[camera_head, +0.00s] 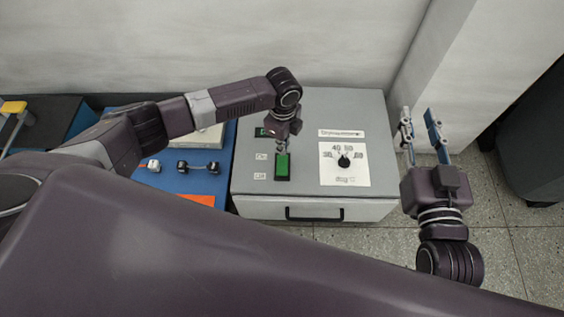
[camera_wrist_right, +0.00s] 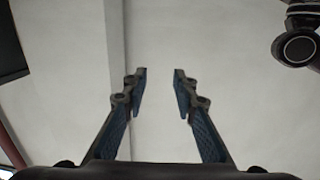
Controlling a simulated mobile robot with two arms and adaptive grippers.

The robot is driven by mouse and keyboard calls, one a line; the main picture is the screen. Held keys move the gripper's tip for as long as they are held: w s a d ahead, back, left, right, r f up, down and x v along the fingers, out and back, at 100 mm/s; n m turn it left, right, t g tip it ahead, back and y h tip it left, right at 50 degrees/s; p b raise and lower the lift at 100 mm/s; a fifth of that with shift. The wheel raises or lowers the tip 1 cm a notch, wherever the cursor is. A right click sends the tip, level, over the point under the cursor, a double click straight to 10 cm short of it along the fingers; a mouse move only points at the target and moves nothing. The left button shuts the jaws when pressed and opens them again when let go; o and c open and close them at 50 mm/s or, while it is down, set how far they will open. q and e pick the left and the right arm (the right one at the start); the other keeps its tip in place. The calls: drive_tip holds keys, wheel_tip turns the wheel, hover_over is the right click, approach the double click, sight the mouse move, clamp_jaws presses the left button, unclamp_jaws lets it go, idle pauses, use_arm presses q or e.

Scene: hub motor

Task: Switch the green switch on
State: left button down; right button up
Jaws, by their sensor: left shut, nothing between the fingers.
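The green switch (camera_head: 282,166) is a rectangular rocker in a dark frame on top of the grey box (camera_head: 301,107). My left gripper (camera_head: 281,149) is shut and empty, pointing down at the far end of the switch. Its tips look to be at or just above the switch; I cannot tell whether they touch. My right gripper (camera_head: 421,122) is open and empty, to the right of the box. In the right wrist view its two fingers (camera_wrist_right: 160,75) stand apart with only pale wall between them.
A dial (camera_head: 344,161) on a white plate sits right of the switch. The box has a black front handle (camera_head: 314,213). A blue surface (camera_head: 180,182) with small parts lies left of it. A wall stands behind; floor (camera_head: 512,230) is free at right.

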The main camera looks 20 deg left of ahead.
use_arm(q)
drive_tip(key=shift+r+p, duration=0.4)
drive_tip(key=shift+r, duration=0.05)
drive_tip(key=shift+r+p, duration=0.35)
drive_tip(key=shift+p, duration=0.1)
drive_tip(key=shift+r+p, duration=0.35)
drive_tip(key=shift+p, duration=0.05)
drive_tip(key=shift+r+p, duration=0.3)
drive_tip(key=shift+p, duration=0.05)
use_arm(e)
drive_tip(key=s+d+f+g+h, duration=0.1)
drive_tip(key=s+d+f+g, duration=0.1)
drive_tip(key=s+f+g, duration=0.2)
drive_tip(key=s+d+f+g+h, duration=0.1)
drive_tip(key=s+f+g, duration=0.4)
drive_tip(key=f, duration=0.6)
drive_tip(key=shift+s+d+h, duration=0.4)
drive_tip(key=shift+s+d, duration=0.05)
drive_tip(key=shift+d, duration=0.35)
